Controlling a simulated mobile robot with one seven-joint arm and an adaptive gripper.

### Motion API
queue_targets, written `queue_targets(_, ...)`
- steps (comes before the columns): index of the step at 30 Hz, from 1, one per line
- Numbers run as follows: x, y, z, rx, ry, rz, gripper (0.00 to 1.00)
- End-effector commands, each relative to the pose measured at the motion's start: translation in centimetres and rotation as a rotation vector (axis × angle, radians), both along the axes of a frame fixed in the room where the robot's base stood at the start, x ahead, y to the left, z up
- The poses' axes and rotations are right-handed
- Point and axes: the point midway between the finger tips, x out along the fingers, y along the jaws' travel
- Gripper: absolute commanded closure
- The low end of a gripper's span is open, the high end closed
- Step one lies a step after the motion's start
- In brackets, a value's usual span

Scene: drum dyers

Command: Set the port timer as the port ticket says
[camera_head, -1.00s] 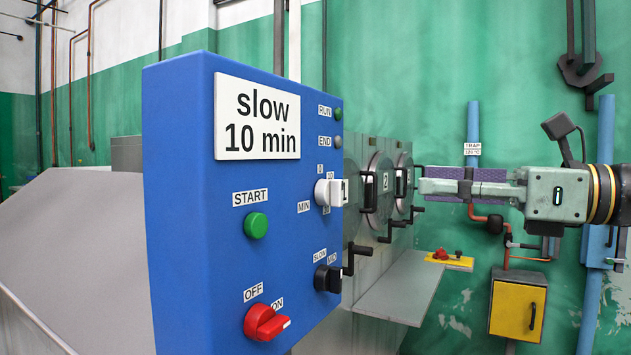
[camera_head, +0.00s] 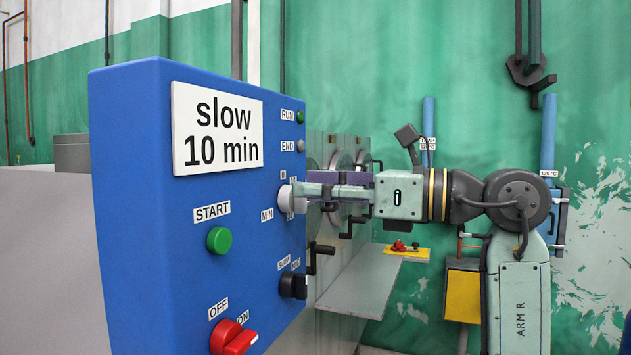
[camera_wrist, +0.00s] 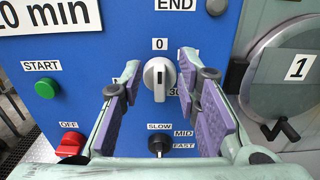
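The port ticket (camera_head: 218,128) is a white plate on the blue panel reading "slow 10 min". The timer knob is white (camera_head: 286,198), on the panel's right part by the MIN label. In the wrist view the knob (camera_wrist: 159,76) sits below the "0" mark, with "30" at its lower right. My gripper (camera_head: 308,192) reaches the knob from the right. In the wrist view its purple-padded fingers (camera_wrist: 155,88) are apart, one on each side of the knob, with visible gaps. Some scale marks are hidden behind the fingers.
Below the timer is a black SLOW/MID/FAST knob (camera_head: 293,285). A green START button (camera_head: 219,240) and red OFF/ON switch (camera_head: 234,338) are at left. RUN and END lamps are above. Drum doors with handles and a grey shelf (camera_head: 360,285) lie behind.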

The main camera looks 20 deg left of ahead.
Motion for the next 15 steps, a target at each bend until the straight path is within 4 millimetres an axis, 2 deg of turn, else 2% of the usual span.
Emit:
queue_targets(11, 0.0, 0.54, -0.03, 0.0, 0.0, 0.0, 0.71)
queue_targets(15, 0.0, 0.53, -0.02, 0.0, 0.0, 0.0, 0.8)
